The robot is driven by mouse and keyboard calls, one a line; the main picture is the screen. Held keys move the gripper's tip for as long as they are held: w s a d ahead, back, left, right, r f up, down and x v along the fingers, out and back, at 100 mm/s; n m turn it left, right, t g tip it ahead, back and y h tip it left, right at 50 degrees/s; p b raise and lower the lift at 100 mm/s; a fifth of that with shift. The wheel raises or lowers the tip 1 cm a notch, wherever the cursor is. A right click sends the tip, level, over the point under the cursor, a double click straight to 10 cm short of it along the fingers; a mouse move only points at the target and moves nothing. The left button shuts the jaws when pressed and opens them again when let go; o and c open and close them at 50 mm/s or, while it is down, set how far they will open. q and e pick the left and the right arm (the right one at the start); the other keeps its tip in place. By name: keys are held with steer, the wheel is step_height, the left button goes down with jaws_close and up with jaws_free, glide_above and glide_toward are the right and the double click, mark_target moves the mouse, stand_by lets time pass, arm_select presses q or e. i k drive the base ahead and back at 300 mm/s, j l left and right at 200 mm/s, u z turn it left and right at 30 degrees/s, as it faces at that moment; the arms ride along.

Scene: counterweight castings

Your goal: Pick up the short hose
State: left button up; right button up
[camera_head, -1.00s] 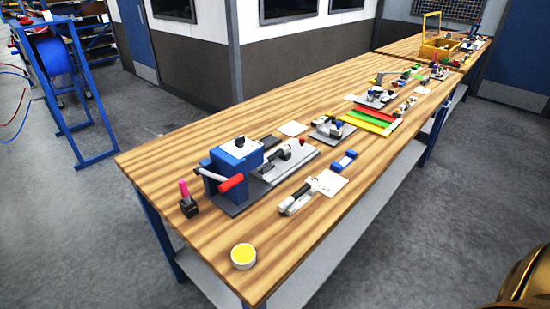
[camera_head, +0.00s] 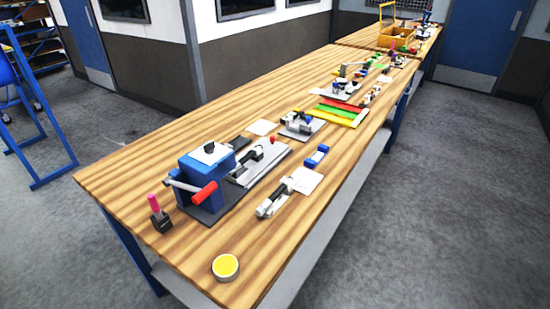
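I cannot make out a short hose for certain among the small items on the long wooden workbench (camera_head: 285,90). A blue device with a red-ended handle (camera_head: 206,177) stands on a dark plate near the bench's near end. A grey and black tool (camera_head: 275,198) lies to its right. Small dark and light parts on the farther bench are too small to tell. Neither of my grippers shows in the view.
A yellow-topped round tin (camera_head: 225,267) and a pink-tipped item in a black holder (camera_head: 158,214) sit near the front edge. Coloured strips (camera_head: 340,112) lie mid-bench. Grey floor (camera_head: 440,200) at right is clear.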

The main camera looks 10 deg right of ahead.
mark_target(256, 150)
steer(key=i+j+z, duration=0.15)
steer(key=j+z, duration=0.15)
steer(key=j, duration=0.2)
steer(key=i+j+z, duration=0.1)
steer(key=j+z, duration=0.25)
steer(key=j, duration=0.2)
steer(key=j+z, duration=0.3)
steer(key=j, duration=0.25)
steer(key=i, duration=0.05)
